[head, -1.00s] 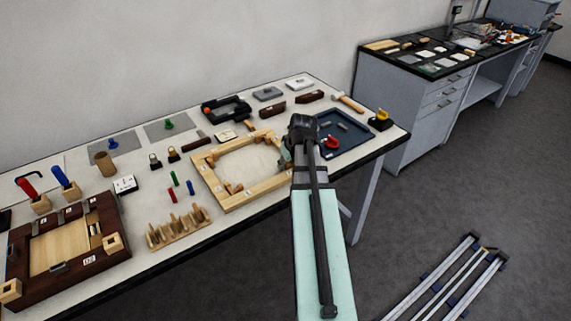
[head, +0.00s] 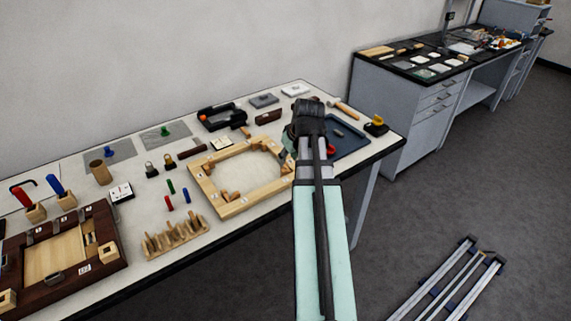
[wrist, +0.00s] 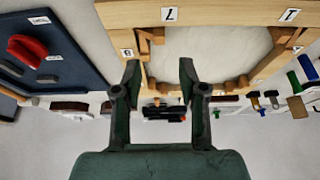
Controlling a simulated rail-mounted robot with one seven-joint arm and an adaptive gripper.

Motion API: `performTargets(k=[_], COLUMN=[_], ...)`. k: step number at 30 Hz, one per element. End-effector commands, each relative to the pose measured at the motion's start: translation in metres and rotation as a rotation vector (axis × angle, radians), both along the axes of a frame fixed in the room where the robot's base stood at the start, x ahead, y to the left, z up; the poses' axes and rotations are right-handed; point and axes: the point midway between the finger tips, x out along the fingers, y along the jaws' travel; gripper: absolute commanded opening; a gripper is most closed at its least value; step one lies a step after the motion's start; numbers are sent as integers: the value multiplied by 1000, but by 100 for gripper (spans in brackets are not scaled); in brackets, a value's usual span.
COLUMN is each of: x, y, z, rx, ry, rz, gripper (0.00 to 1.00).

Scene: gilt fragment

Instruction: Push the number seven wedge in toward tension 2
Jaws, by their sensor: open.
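The light wooden stretcher frame (head: 205,188) lies on the table with an open middle and small wooden wedge pieces in its corners. In the wrist view the frame (wrist: 215,14) fills the top, with tags such as a "7" tag (wrist: 168,14) and a "1" tag (wrist: 290,14). Corner pieces (wrist: 145,46) show near the tag that looks like an 8. I cannot tell which wedge is number seven. My gripper (wrist: 160,72) is open and empty, its fingertips appearing near the frame's inner corner. In the head view my arm hides most of the gripper.
A dark blue tray (head: 350,150) lies right of the frame; a red-handled tool (wrist: 27,50) shows on it in the wrist view. A toothed wooden rack (head: 175,238), small red, green and blue pegs and a dark-framed panel (head: 110,255) stand left. A black clamp-like piece (head: 222,116) sits behind.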

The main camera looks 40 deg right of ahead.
Motion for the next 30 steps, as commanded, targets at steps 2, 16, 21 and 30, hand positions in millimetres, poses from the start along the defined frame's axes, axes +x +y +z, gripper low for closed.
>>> performTargets(k=[2,16,21,30], x=[-4,-12,-12,-27], y=[0,1,1,-37], z=[11,28,28,30], rx=[-1,0,0,-7], ry=[-1,0,0,48], rz=[0,0,0,-161], gripper=[42,42,42,42])
